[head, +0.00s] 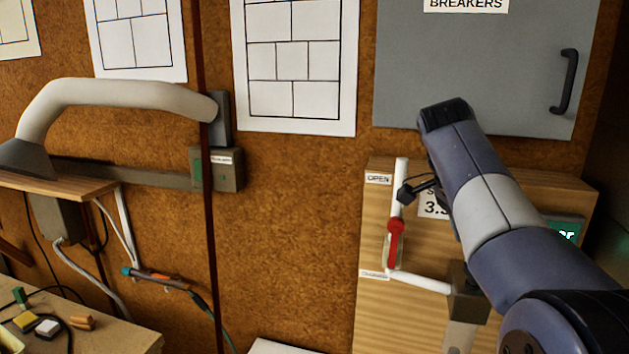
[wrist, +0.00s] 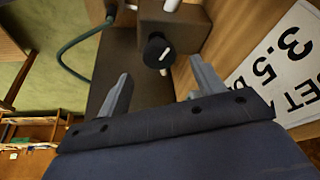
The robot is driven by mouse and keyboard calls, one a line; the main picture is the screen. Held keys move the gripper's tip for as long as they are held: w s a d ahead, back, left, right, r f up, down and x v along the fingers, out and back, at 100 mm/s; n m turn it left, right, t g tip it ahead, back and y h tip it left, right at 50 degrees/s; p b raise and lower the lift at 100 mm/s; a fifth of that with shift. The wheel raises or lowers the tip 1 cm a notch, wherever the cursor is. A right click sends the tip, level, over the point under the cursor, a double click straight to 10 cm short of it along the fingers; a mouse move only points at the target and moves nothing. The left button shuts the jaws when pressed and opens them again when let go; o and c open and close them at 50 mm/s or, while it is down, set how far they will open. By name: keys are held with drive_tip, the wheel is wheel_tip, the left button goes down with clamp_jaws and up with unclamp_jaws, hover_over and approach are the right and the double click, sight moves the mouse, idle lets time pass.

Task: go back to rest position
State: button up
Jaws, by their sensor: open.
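My gripper (wrist: 160,72) shows in the wrist view with its two grey fingers spread apart and nothing between them. Beyond the fingertips is a grey-brown block (wrist: 188,35) with a round black knob (wrist: 157,50); the knob appears clear of both fingers. In the head view my arm (head: 480,185) reaches up from the lower right in front of a wooden board (head: 375,320). The fingers cannot be made out there.
The board carries a white pipe (head: 401,172) with a red lever (head: 395,242) lying along it, beside an "OPEN" label (head: 378,179). A grey breaker cabinet (head: 480,60) hangs above. A cluttered bench (head: 110,338) stands lower left, below a pale curved duct (head: 115,95).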

drive_tip(key=x, duration=0.4)
drive_tip(key=shift+d+f, duration=0.15)
drive_tip(key=shift+f, duration=0.1)
drive_tip(key=n+t, duration=0.1)
drive_tip(key=n, duration=0.1)
drive_tip(key=n+t, duration=0.1)
drive_tip(key=n, duration=0.2)
drive_tip(key=shift+s+y, duration=0.2)
drive_tip(key=shift+y, duration=0.2)
drive_tip(key=n+y, duration=0.1)
drive_tip(key=n, duration=0.2)
drive_tip(key=n+t, duration=0.1)
drive_tip(key=n, duration=0.2)
drive_tip(key=shift+d+y, duration=0.15)
drive_tip(key=shift+y, duration=0.25)
drive_tip(key=n+y, duration=0.1)
drive_tip(key=n, duration=0.1)
drive_tip(key=n+y, duration=0.1)
drive_tip(key=n, duration=0.2)
drive_tip(key=shift+d+n+t, duration=0.15)
drive_tip(key=shift+n+t, duration=0.15)
drive_tip(key=shift+t, duration=0.1)
drive_tip(key=shift+d+n+y, duration=0.1)
drive_tip(key=shift+n+y, duration=0.9)
drive_tip(key=shift+n, duration=1.5)
drive_tip(key=shift+s, duration=0.15)
